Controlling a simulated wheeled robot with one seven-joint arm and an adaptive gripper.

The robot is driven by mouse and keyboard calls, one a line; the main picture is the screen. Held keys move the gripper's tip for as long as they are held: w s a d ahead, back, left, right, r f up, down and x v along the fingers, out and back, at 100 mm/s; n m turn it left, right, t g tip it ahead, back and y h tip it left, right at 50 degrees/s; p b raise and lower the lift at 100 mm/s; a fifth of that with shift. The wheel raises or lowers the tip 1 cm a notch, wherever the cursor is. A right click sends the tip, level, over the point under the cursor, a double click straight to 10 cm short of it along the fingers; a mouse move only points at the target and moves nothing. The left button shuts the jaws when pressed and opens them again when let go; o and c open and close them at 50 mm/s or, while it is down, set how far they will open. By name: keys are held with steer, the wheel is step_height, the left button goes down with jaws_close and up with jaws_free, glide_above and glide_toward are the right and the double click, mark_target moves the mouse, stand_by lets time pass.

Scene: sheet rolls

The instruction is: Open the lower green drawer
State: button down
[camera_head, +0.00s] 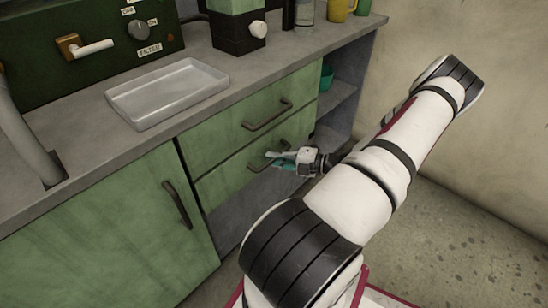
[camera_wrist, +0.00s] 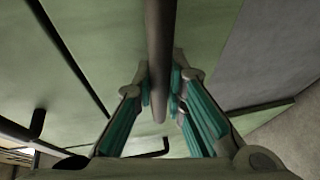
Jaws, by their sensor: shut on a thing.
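The lower green drawer (camera_head: 222,180) is the lower of two drawer fronts in the counter; it looks flush or nearly so with the upper one. Its dark bar handle (camera_head: 254,168) is partly hidden by my gripper (camera_head: 277,160). In the wrist view the handle bar (camera_wrist: 160,45) runs between the teal-padded fingers of my gripper (camera_wrist: 161,98), which are shut on it. The arm reaches in from the right.
The upper green drawer (camera_head: 222,134) with its own handle (camera_head: 268,114) sits just above. A green cabinet door (camera_head: 100,235) with a handle is on the left. A tray (camera_head: 168,92) lies on the counter. Open shelves (camera_head: 341,90) are to the right; the floor there is clear.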

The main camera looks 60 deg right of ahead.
steer(key=s+a+p, duration=0.2)
steer(key=s+a, duration=0.1)
steer(key=s, duration=1.1)
steer(key=s+a+p, duration=0.2)
steer(key=s+a, duration=0.2)
steer(key=s, duration=1.1)
steer(key=c, duration=1.6)
jaws_free()
steer(key=v, duration=1.2)
